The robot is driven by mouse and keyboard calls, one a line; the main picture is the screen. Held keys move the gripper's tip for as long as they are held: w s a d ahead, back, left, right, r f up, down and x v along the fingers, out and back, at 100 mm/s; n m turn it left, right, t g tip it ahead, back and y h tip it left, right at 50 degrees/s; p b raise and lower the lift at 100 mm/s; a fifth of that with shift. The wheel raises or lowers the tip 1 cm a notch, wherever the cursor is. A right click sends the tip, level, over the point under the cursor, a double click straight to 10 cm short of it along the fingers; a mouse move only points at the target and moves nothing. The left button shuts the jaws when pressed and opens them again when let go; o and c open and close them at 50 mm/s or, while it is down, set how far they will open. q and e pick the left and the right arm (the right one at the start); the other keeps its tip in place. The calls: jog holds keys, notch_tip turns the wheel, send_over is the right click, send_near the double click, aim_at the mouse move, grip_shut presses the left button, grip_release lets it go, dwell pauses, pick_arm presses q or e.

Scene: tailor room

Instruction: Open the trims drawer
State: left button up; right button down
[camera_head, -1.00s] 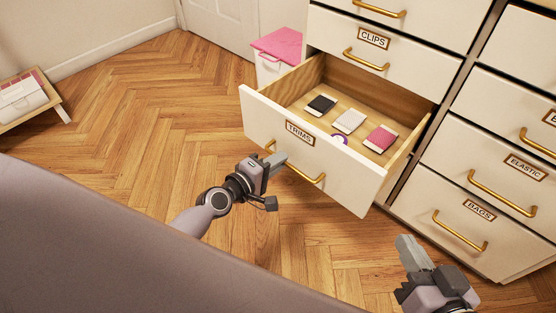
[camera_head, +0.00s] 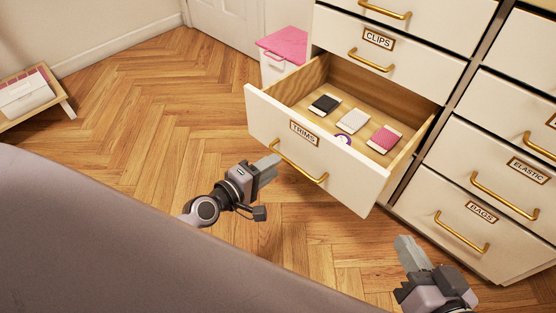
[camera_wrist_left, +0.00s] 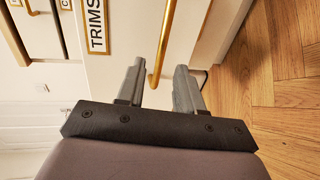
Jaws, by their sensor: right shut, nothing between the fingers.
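The trims drawer (camera_head: 280,150) is pulled out from the white cabinet, and its wooden inside shows. Its TRIMS label (camera_head: 304,133) and brass handle (camera_head: 299,164) are on the front. My left gripper (camera_head: 268,166) is just off the left end of the handle. In the left wrist view its two fingers (camera_wrist_left: 160,85) are apart, with the brass handle (camera_wrist_left: 163,50) beyond the gap between them, and nothing is held. My right gripper (camera_head: 413,255) is shut and empty at the lower right, in front of the bags drawer.
In the drawer lie a black card (camera_head: 325,103), a white card (camera_head: 352,121), a pink card (camera_head: 384,139) and a purple-and-white round item (camera_head: 343,140). The clips drawer (camera_head: 400,55) above is shut, as are the elastic (camera_head: 500,170) and bags (camera_head: 450,215) drawers.

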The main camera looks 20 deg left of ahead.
pick_arm(q)
jog(key=v, duration=0.3)
dwell(0.5)
